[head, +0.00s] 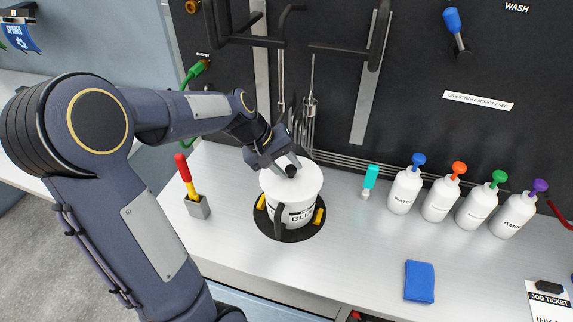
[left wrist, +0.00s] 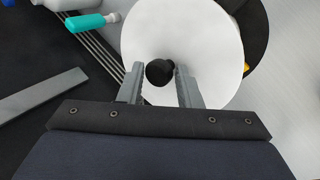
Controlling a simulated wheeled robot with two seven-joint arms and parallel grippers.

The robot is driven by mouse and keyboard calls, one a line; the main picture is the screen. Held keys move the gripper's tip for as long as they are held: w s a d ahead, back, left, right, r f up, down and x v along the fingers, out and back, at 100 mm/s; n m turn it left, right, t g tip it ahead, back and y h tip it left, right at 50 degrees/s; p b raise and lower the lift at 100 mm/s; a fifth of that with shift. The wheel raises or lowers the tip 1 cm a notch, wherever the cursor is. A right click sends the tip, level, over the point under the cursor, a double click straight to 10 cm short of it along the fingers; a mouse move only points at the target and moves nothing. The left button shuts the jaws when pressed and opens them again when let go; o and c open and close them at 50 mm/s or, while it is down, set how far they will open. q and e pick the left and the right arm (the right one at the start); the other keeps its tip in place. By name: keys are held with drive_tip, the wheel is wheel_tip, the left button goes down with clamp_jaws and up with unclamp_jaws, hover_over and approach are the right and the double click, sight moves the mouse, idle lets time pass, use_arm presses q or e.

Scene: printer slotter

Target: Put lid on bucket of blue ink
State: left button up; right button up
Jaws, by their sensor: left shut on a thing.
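A white bucket (head: 292,213) with printed lettering and a dark handle stands on a round black base on the counter. A round white lid (head: 307,178) with a black knob (left wrist: 159,72) lies over the bucket's top. In the head view it looks level, but I cannot tell whether it is fully seated. My left gripper (head: 290,170) is shut on the knob, with one finger on each side of it in the left wrist view (left wrist: 158,78). The ink inside the bucket is hidden. My right gripper is not in view.
A teal-handled tool (head: 370,180) and several white bottles (head: 404,190) with coloured tops stand to the right. A blue cloth (head: 419,282) lies at the front right. A small grey holder (head: 198,207) with a red-handled tool stands left of the bucket. Dark bars hang above.

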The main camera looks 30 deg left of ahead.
use_arm(q)
drive_tip(key=o, duration=0.9)
drive_tip(key=shift+o, duration=0.2)
drive_tip(key=v, duration=0.8)
drive_tip(key=s+d+f+m, duration=0.2)
drive_tip(key=s+d, duration=0.3)
drive_tip(key=s, duration=0.4)
drive_tip(key=s+d+f+m+t, duration=0.1)
drive_tip(key=s+d+f+m, duration=0.1)
drive_tip(key=s+d+m, duration=0.3)
drive_tip(key=s+d, duration=0.1)
drive_tip(key=s, duration=0.3)
drive_tip(key=shift+s+f+y, duration=0.2)
drive_tip(key=shift+f+y, duration=0.1)
